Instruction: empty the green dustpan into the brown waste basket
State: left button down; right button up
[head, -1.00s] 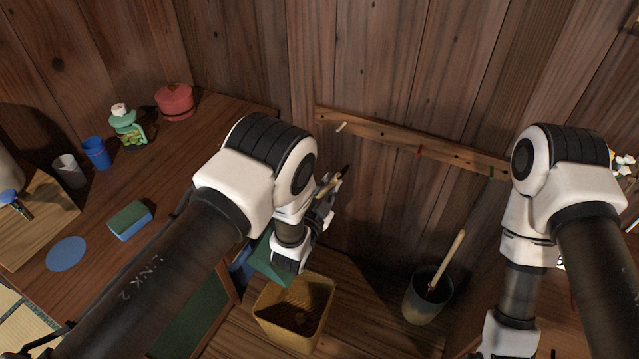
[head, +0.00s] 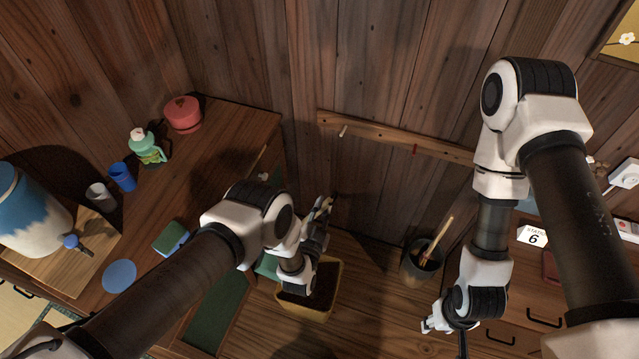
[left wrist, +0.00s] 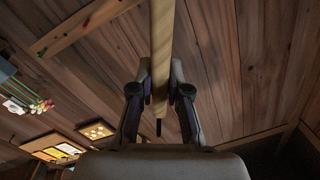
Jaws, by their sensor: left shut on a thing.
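The green dustpan (head: 268,266) is mostly hidden behind my left wrist in the head view. A green part of it shows at the left rim of the waste basket. My left gripper (head: 322,210) is shut on its pale wooden handle, which runs between the fingers in the left wrist view (left wrist: 161,50). The yellow-brown waste basket (head: 303,308) stands on the floor below my left gripper, its inside dark and partly covered by the wrist. I cannot tell what the dustpan holds. My right gripper (head: 432,323) is low at the right, away from the basket; its fingers are unclear.
A grey bucket (head: 418,270) with wooden handles in it stands right of the basket. A peg rail (head: 390,138) crosses the wall.

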pick_arm(q)
jog(key=shift+s+d+r, duration=0.1)
jog(key=shift+s+r, duration=0.05)
jog(key=shift+s, duration=0.55)
jog(key=w+a+r+n+b, duration=0.1)
jog(key=w+a+n+b, duration=0.1)
jog(key=a+b, duration=0.7)
jog(key=w+a+n+b, duration=0.3)
jog(key=a+b, duration=0.6)
jog(key=b, duration=0.9)
jog(key=shift+a+r+b, duration=0.3)
jog(key=shift+r+b, duration=0.05)
jog(key=shift+r, duration=0.05)
pick_arm(e)
notch_tip(320, 180, down, 27)
jog(key=shift+r, duration=0.1)
